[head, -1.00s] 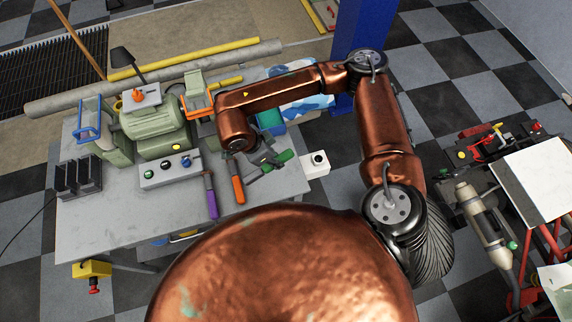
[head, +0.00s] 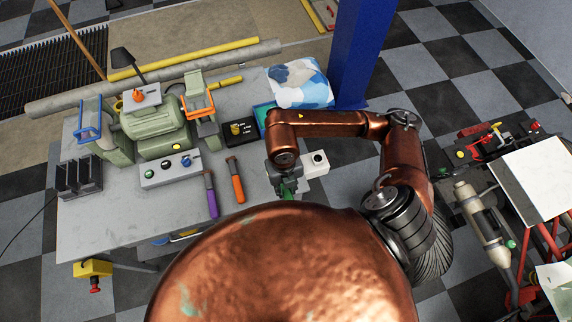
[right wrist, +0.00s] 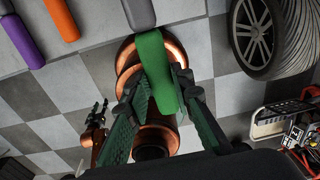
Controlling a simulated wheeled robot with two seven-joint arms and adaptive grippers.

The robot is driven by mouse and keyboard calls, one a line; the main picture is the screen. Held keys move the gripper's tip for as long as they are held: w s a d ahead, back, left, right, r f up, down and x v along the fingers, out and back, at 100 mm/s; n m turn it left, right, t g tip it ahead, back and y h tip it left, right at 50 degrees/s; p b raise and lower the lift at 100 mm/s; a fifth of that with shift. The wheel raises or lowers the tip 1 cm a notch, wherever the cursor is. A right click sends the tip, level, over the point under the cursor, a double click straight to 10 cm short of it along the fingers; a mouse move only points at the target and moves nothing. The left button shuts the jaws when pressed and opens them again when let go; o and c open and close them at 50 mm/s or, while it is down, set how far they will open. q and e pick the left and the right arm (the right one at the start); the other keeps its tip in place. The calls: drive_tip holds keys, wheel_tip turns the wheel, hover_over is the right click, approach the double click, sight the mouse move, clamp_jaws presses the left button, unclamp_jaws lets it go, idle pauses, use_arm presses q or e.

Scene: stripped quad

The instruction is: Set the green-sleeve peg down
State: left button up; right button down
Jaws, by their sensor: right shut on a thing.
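My right gripper (head: 284,182) is at the right front part of the grey bench, beyond the big copper curve of my own body. In the right wrist view its two dark green fingers (right wrist: 160,112) are closed on the green-sleeve peg (right wrist: 154,62). The green sleeve runs between the fingers and a grey end points to the top edge. In the head view the green-sleeve peg (head: 288,189) shows only in part under the gripper. I cannot tell whether it touches the bench. A small copper and dark part at the left of the wrist view may be my left gripper (right wrist: 97,112).
A purple-handled peg (head: 211,196) and an orange-handled peg (head: 236,181) lie on the grey bench (head: 120,215), left of the gripper. A black box with a yellow knob (head: 240,131) stands behind.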

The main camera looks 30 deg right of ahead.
drive_tip(key=w+d+f, duration=0.2)
drive_tip(key=w+f, duration=0.1)
drive_tip(key=w+d+f, duration=0.3)
drive_tip(key=w, duration=0.1)
drive_tip(key=w+d+f+p, duration=0.1)
drive_tip(key=w+d+f, duration=0.1)
drive_tip(key=w+f, duration=0.1)
drive_tip(key=shift+w+d, duration=0.15)
drive_tip(key=shift+w, duration=0.2)
drive_tip(key=shift+w+d+f, duration=0.15)
drive_tip(key=shift+w+f, duration=0.1)
drive_tip(key=shift+f, duration=0.05)
wheel_tip(320, 180, down, 3)
drive_tip(key=shift+w+f+p, duration=0.1)
drive_tip(key=shift+f+p, duration=0.05)
drive_tip(key=shift+p, duration=0.2)
drive_tip(key=c, duration=1.7)
unclamp_jaws()
drive_tip(key=shift+w+r+b, duration=0.15)
drive_tip(key=shift+r+b, duration=0.05)
drive_tip(key=shift+r, duration=1.8)
drive_tip(key=shift+w+r+b, duration=0.15)
drive_tip(key=shift+r, duration=1.85)
drive_tip(key=shift+w+r+b, duration=0.15)
drive_tip(key=shift+r+b, duration=0.05)
drive_tip(key=shift+r, duration=1.8)
